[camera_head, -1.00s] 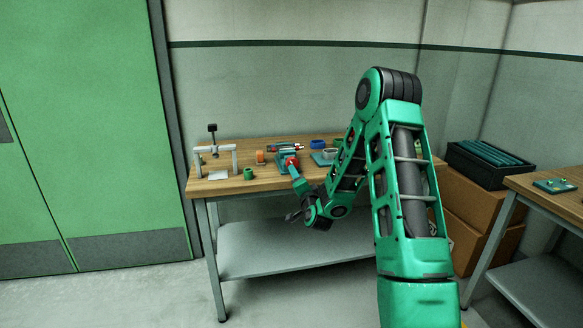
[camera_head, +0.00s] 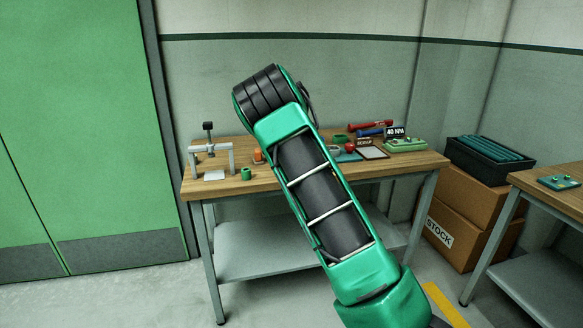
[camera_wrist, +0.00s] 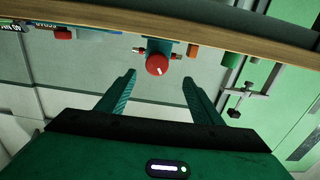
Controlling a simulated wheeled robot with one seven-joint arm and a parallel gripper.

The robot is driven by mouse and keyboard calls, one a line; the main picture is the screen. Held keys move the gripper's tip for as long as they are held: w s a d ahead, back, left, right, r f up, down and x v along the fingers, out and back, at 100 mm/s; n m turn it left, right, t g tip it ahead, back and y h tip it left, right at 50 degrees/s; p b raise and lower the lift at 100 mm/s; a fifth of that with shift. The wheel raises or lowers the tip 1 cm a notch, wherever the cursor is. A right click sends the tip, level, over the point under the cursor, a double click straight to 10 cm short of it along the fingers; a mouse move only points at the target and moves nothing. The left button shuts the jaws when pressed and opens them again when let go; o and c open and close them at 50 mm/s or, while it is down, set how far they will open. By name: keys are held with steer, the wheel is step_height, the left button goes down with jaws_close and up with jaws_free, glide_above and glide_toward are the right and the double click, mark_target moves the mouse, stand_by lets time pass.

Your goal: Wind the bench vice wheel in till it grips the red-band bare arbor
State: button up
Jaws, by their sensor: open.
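The bench vice (camera_wrist: 158,46) shows in the wrist view, turned over, with its round red wheel (camera_wrist: 157,65) facing me; a pale mark crosses the wheel. Small red-tipped pieces stick out on both sides of the vice; I cannot tell whether they are the red-band bare arbor. My gripper (camera_wrist: 160,98) is open and empty, its two teal fingers spread apart. The wheel appears between and beyond the fingertips, apart from them. In the head view my arm hides the vice and my gripper.
The wooden bench (camera_head: 222,186) carries a grey clamp frame (camera_head: 212,158) and green cup (camera_head: 246,173) at left, and a 40 NM sign (camera_head: 396,133) and green case (camera_head: 404,146) at right. Boxes (camera_head: 440,228) stand beside it. A second bench (camera_head: 548,203) is at the right.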

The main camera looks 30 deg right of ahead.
steer(key=shift+d+x, duration=0.15)
steer(key=shift+x, duration=2.5)
steer(key=shift+d+x, duration=0.2)
steer(key=shift+x, duration=2.45)
steer(key=shift+s, duration=0.1)
steer(key=shift+c, duration=0.3)
steer(key=c, duration=1)
steer(key=shift+a, duration=0.25)
steer(key=shift+d, duration=0.25)
